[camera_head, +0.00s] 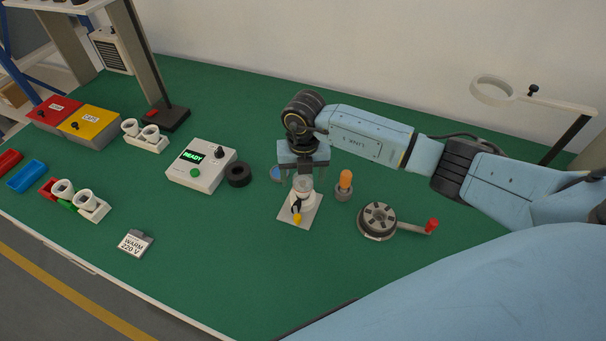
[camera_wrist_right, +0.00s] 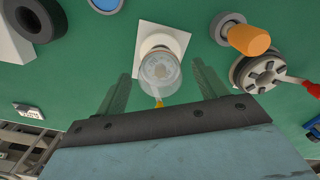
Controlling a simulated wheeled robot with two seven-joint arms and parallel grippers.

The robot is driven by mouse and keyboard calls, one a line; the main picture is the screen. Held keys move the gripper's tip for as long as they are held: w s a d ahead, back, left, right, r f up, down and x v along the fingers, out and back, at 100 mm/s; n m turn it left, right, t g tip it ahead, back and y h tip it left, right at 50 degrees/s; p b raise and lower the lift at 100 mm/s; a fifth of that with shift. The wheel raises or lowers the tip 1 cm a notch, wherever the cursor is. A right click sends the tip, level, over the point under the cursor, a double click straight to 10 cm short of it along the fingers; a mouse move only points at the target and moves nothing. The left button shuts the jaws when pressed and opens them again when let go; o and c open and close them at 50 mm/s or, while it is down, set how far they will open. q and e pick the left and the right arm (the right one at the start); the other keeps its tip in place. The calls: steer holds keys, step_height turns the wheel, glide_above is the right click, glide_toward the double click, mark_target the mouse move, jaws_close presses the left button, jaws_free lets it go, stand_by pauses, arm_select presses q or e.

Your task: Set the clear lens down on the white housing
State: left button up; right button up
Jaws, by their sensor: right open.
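The clear lens (camera_head: 303,183) sits on top of the white housing (camera_head: 297,201), which stands on a pale square plate (camera_head: 310,216). In the right wrist view the lens (camera_wrist_right: 160,74) is a translucent disc that covers most of the housing, and looks roughly centred on it. My right gripper (camera_head: 303,176) points down over the housing. Its fingers are spread wide, one on each side of the lens, with visible gaps in the right wrist view (camera_wrist_right: 162,92). My left gripper is not in view.
A clamp with a yellow tip (camera_head: 297,217) is at the plate's front. Close by stand an orange-topped piece (camera_head: 345,180), a round grey fixture with a red-knobbed crank (camera_head: 377,220), a black ring (camera_head: 238,175) and a READY box (camera_head: 201,166). The green table's front is mostly clear.

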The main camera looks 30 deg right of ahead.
mark_target(304, 176)
step_height(304, 176, up, 13)
steer(key=shift+r, duration=0.15)
stand_by(0.7)
